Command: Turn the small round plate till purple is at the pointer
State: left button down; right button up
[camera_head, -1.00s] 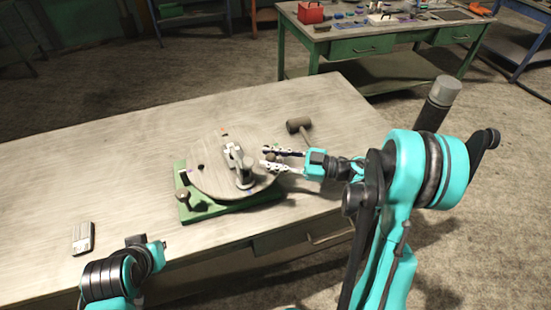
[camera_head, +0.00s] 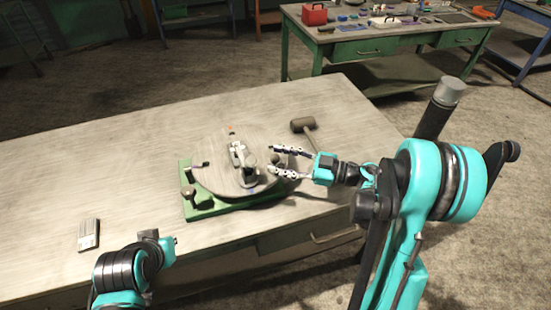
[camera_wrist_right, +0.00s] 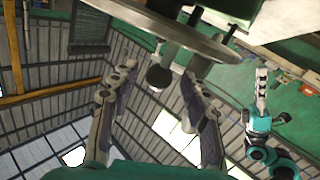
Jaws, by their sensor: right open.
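The small round plate (camera_head: 215,178), grey and turntable-like, sits on a green base (camera_head: 215,207) on the workbench. A metal fixture (camera_head: 240,154) stands on it. A small orange mark (camera_head: 231,129) shows at its far rim and a faint purple mark (camera_head: 253,190) near its front edge. The pointer cannot be made out. My right gripper (camera_head: 270,160) is open at the plate's right edge. In the right wrist view, a round knob (camera_wrist_right: 158,76) by the plate's rim (camera_wrist_right: 185,36) lies between the spread fingers. My left gripper (camera_head: 166,242) is low at left; its jaws are unclear.
A dark mallet (camera_head: 303,125) lies right behind the plate. A knob (camera_head: 188,192) stands on the base's left corner. A small grey box (camera_head: 89,234) lies at the bench's left front.

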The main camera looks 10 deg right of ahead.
jog(key=v, duration=1)
jog(key=shift+d, duration=0.2)
jog(key=shift+s, duration=0.1)
